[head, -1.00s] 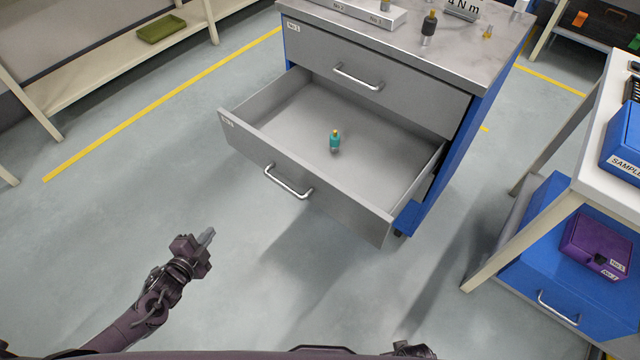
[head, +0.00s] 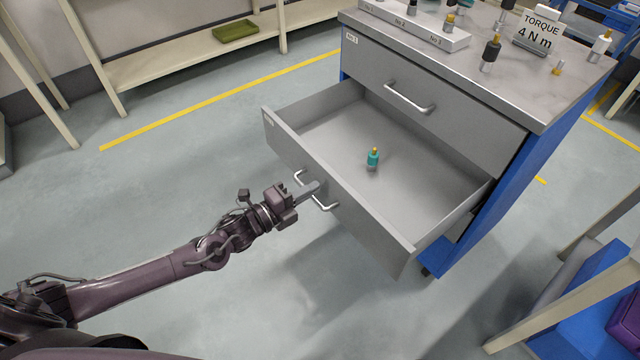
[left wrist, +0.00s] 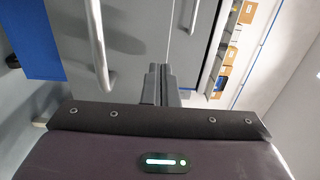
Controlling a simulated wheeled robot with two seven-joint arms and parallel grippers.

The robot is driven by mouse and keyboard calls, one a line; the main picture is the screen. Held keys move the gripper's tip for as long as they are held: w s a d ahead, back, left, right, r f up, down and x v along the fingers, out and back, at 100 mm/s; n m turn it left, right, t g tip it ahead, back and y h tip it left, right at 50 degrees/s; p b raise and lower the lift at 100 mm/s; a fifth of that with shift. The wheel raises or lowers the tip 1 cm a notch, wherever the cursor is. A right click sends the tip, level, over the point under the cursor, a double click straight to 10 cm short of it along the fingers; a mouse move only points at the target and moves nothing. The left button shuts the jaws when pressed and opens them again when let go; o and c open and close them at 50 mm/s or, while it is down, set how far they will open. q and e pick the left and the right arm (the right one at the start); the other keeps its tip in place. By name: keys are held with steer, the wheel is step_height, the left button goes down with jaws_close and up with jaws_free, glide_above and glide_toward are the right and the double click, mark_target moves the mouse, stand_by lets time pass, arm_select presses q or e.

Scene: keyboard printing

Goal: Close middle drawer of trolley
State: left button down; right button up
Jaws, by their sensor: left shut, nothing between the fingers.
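The middle drawer (head: 408,254) of the grey and blue trolley (head: 530,180) stands pulled out. A teal bottle with a yellow top (head: 373,159) stands inside it. The drawer's silver handle (head: 325,205) is on its front. My left gripper (head: 312,189) is shut and empty, in front of the drawer's front and overlapping the handle in the head view; I cannot tell whether it touches. In the left wrist view the shut fingers (left wrist: 160,84) point at the grey front, with a handle (left wrist: 98,45) to their left. My right gripper is not in view.
The top drawer (head: 430,95) is shut. A table with blue and purple boxes (head: 626,322) stands at right. The floor left of the trolley is clear.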

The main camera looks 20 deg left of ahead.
mark_target(330, 178)
arm_select(q)
steer(key=x, duration=0.3)
steer(key=shift+w+d, duration=0.1)
steer(key=shift+d, duration=0.05)
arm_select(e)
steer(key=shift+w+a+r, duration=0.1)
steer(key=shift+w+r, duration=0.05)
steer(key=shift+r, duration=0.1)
